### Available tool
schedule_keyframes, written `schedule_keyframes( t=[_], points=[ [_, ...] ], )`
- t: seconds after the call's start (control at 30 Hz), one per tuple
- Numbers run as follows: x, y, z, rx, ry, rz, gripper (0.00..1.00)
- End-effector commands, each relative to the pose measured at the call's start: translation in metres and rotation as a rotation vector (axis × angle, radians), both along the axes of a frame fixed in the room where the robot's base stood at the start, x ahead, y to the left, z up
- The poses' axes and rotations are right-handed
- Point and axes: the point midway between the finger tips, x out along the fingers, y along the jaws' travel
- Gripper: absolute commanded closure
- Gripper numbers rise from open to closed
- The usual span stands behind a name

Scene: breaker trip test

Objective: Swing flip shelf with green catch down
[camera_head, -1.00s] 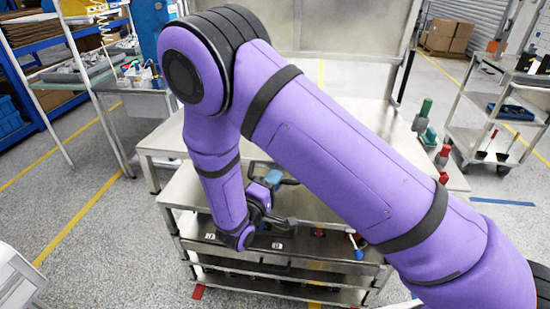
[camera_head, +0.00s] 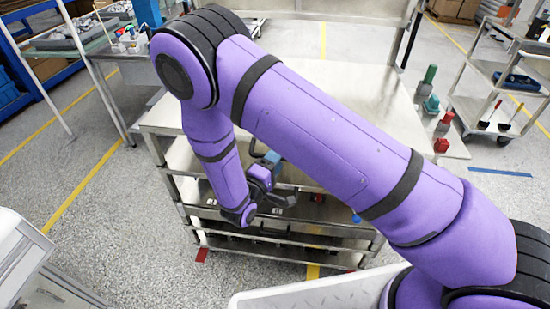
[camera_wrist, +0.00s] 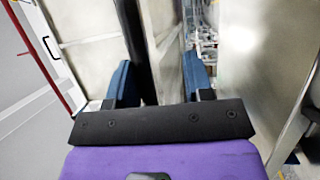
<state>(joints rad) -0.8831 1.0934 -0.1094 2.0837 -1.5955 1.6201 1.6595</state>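The steel workbench (camera_head: 300,130) stands ahead of me in the head view, with lower shelves and drawers under its top. A dark green upright part (camera_head: 428,78) and a teal block (camera_head: 432,104) show at its right edge; I cannot tell which is the green catch. A small side ledge (camera_head: 456,150) beside them may be the flip shelf. My gripper (camera_head: 275,178) hangs low in front of the bench, left of these parts. In the wrist view my gripper (camera_wrist: 158,85) has its two blue-padded fingers apart, with nothing visibly held between them.
Red parts (camera_head: 445,121) sit on the bench's right edge. A steel trolley (camera_head: 500,100) stands at the right and a tool table (camera_head: 100,45) at the back left. A pale unit (camera_head: 20,255) is at the lower left. Open floor (camera_head: 130,230) lies left of the bench.

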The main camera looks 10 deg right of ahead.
Motion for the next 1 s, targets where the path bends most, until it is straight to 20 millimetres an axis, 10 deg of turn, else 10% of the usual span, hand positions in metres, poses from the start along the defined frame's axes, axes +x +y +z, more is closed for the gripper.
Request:
schedule_keyframes(
  t=[0.67, 1.0],
  points=[
    [0.000, 0.001, 0.003, 0.000, -0.008, 0.000, 0.58],
    [-0.036, 0.033, -0.005, -0.001, -0.008, 0.004, 0.58]
  ],
)
